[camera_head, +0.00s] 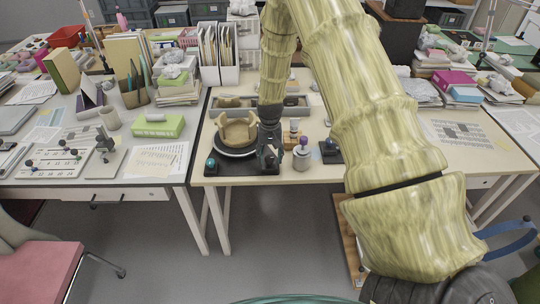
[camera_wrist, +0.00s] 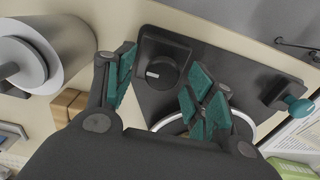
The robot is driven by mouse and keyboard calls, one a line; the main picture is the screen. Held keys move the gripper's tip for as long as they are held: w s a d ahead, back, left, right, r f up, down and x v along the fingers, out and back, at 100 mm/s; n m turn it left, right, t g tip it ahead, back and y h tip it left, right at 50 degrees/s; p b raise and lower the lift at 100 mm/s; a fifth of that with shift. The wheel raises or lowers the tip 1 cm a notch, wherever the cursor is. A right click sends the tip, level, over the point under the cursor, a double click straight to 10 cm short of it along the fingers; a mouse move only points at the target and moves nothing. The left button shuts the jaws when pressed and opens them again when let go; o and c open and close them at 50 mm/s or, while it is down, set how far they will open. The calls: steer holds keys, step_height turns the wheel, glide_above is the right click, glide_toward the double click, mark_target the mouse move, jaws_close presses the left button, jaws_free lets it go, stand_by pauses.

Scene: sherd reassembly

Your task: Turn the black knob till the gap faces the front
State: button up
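The black knob (camera_wrist: 162,73) sits on a raised square black block at one end of the black base plate (camera_wrist: 205,62). A white mark on the knob points left in the wrist view. My gripper (camera_wrist: 160,80) is open and empty, its teal fingers on either side of the knob in that view; I see no contact. In the head view my gripper (camera_head: 268,158) is low at the plate's right end and hides the knob. The tan sherd vessel (camera_head: 237,128) stands on the dark round turntable (camera_head: 236,151). I cannot tell which way its gap faces.
A teal knob (camera_head: 211,164) is at the plate's left front corner. A white jar with a purple top (camera_head: 302,155) and a small black device (camera_head: 330,151) stand to the right. Small wooden blocks (camera_wrist: 68,104) are close to my gripper. A sherd tray (camera_head: 255,105) lies behind.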

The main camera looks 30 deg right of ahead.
mark_target(270, 157)
step_height(270, 157, up, 12)
stand_by(0.8)
steer(key=shift+f, duration=0.1)
stand_by(0.3)
